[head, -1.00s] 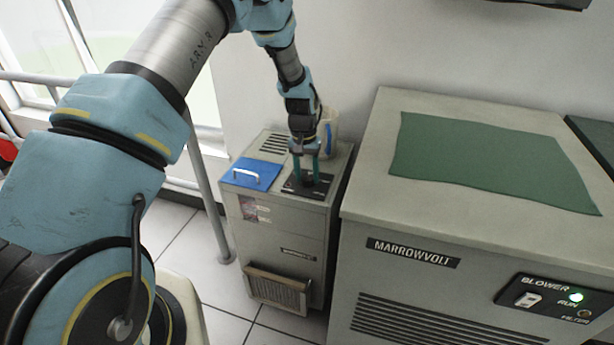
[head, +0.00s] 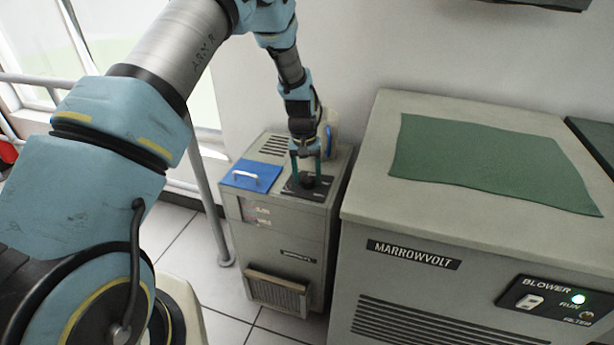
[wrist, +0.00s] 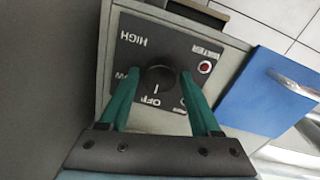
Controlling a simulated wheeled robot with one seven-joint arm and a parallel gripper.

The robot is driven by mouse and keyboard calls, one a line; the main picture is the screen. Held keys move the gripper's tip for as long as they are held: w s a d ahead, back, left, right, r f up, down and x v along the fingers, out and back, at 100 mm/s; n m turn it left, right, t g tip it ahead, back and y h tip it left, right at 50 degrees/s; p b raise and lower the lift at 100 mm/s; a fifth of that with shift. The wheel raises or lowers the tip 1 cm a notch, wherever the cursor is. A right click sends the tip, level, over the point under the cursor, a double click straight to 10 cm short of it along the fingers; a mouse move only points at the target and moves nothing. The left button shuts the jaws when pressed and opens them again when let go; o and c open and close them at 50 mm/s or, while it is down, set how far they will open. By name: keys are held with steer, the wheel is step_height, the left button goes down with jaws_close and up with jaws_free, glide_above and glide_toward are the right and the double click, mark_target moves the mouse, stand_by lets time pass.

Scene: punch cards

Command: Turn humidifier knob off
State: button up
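The humidifier is a grey cabinet (head: 285,228) with a black control panel (head: 325,190) on its top. In the wrist view, the round dark knob (wrist: 160,75) sits in the panel, with HIGH, LOW, OFF and WATER lettering around it. A white mark shows on the knob's OFF side. A red light (wrist: 205,67) shows beside WATER. My gripper (head: 306,172) points down over the panel. In the wrist view its teal fingers (wrist: 160,73) stand open on either side of the knob, with narrow gaps visible. Part of the panel is hidden behind the right finger.
A blue lid (head: 244,177) with a pale handle lies beside the panel. A white and blue container stands behind my gripper, against the wall. The larger MARROWVOLT cabinet (head: 480,225) with a green mat (head: 490,160) stands close on the right.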

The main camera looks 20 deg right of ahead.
mark_target(304, 179)
steer(key=shift+o, duration=1)
steer(key=shift+r, duration=0.15)
step_height(304, 179, up, 10)
steer(key=b, duration=0.1)
steer(key=shift+w+a+r+b, duration=0.2)
steer(key=shift+a+r+b, duration=0.05)
steer(key=shift+a+b, duration=0.05)
steer(key=a+r+n+p, duration=0.1)
steer(key=a+r, duration=0.2)
steer(key=a, duration=0.4)
steer(key=a+r+n+t+p, duration=0.1)
steer(key=a+r, duration=0.2)
steer(key=a, duration=0.3)
steer(key=a+r+n, duration=0.1)
steer(key=a+r, duration=0.2)
steer(key=a, duration=0.4)
steer(key=s+a+r+n+p, duration=0.1)
steer(key=s+a+r, duration=0.1)
steer(key=s+a, duration=0.4)
steer(key=s+a+r+n+t+p, duration=0.1)
steer(key=s+a, duration=0.4)
steer(key=a, duration=0.5)
steer(key=shift+s+a+r, duration=0.15)
steer(key=shift+s+r, duration=0.2)
steer(key=shift+r, duration=0.05)
